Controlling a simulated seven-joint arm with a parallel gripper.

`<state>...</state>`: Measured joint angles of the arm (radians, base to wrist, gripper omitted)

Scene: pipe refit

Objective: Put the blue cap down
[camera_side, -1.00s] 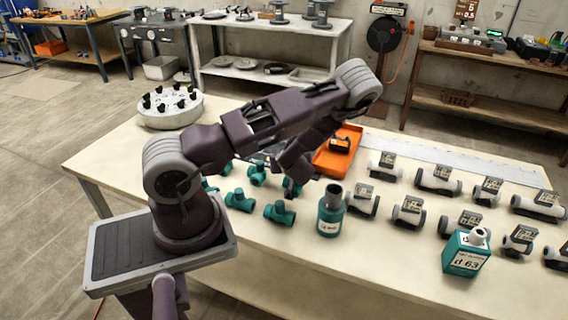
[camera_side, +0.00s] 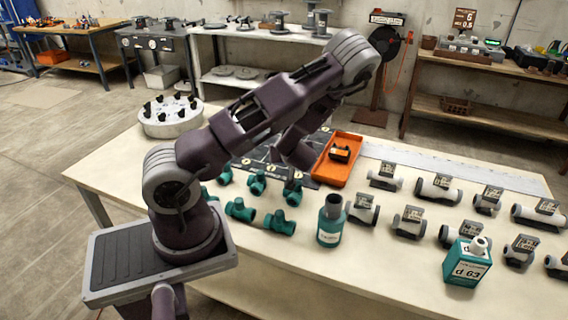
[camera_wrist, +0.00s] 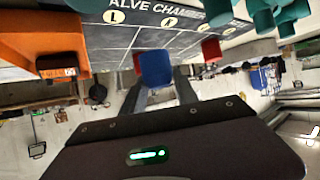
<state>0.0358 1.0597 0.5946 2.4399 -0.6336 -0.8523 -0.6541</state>
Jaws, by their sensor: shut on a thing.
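The blue cap (camera_wrist: 155,68) is in the wrist view, between the two grey fingers of my gripper (camera_wrist: 160,88). My gripper is shut on it. The cap appears in front of a dark board (camera_wrist: 112,42) with white lines, round letter marks and a printed heading. I cannot tell whether the cap touches the board. In the side view the board (camera_side: 258,165) lies left of the orange tray, partly behind my arm. My fingertips and the cap are hidden there.
Two red pieces (camera_wrist: 211,50) flank the cap in the wrist view. An orange tray (camera_side: 328,176) holds a dark block (camera_side: 341,153). Teal fittings (camera_side: 240,209) stand in front of the board. A teal bottle (camera_side: 331,222) and several grey-white fittings (camera_side: 408,220) stand to the right.

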